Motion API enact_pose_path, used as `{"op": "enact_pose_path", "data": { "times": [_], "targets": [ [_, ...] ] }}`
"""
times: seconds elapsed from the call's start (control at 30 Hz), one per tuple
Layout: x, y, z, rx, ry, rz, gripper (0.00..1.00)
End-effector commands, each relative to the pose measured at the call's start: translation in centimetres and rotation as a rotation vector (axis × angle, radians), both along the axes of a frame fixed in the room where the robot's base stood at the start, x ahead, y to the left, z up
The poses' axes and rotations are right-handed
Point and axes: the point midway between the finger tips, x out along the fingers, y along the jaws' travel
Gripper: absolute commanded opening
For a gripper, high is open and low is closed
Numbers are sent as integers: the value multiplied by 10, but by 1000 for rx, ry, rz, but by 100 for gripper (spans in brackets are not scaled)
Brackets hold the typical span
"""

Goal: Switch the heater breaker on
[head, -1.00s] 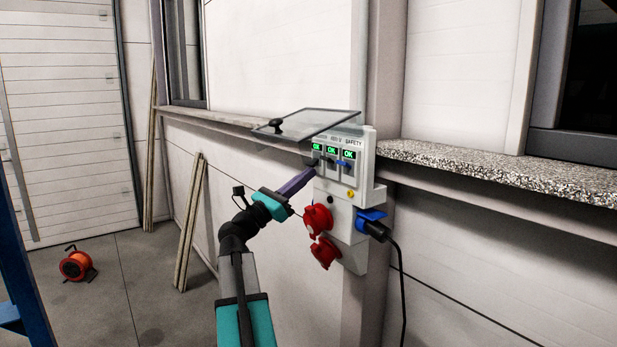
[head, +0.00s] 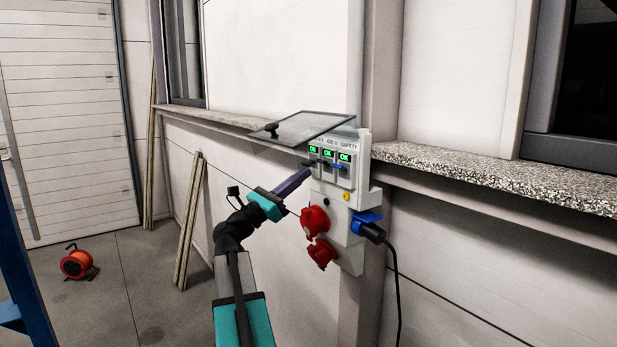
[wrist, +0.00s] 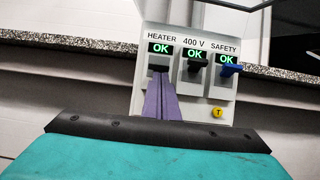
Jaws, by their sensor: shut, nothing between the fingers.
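The breaker box (head: 347,190) is on the wall post, its clear lid (head: 305,127) raised. Its three breakers, labelled HEATER, 400 V and SAFETY, each have a green OK display. The heater display (wrist: 160,48) is the leftmost in the wrist view. The dark heater lever (wrist: 158,67) shows just above my fingertips and sticks out towards me. The black 400 V lever (wrist: 198,59) and blue safety lever (wrist: 230,70) are to its right. My gripper (head: 307,173), with purple fingers, is shut and empty just below the heater lever; I cannot tell whether they touch.
Red sockets (head: 314,220) and a blue plug socket (head: 366,218) with a black cable are on the lower box. A stone ledge (head: 480,170) runs right of it. Boards (head: 188,220) lean on the wall, and an orange cable reel (head: 77,264) is on the floor.

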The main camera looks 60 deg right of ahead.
Motion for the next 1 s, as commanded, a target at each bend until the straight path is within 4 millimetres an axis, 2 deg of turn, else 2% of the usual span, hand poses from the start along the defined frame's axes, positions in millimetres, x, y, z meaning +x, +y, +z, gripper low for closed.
{"op": "enact_pose_path", "data": {
  "times": [0.23, 0.53, 0.77, 0.97, 1.0],
  "targets": [
    [7, 8, 14, -1, 0, 2, 0],
    [6, 8, 11, 0, 0, 2, 0],
    [8, 14, -3, 0, 0, 3, 0],
    [11, 26, -29, 1, 1, 5, 0],
    [14, 31, -25, -2, -1, 5, 0]
  ]
}}
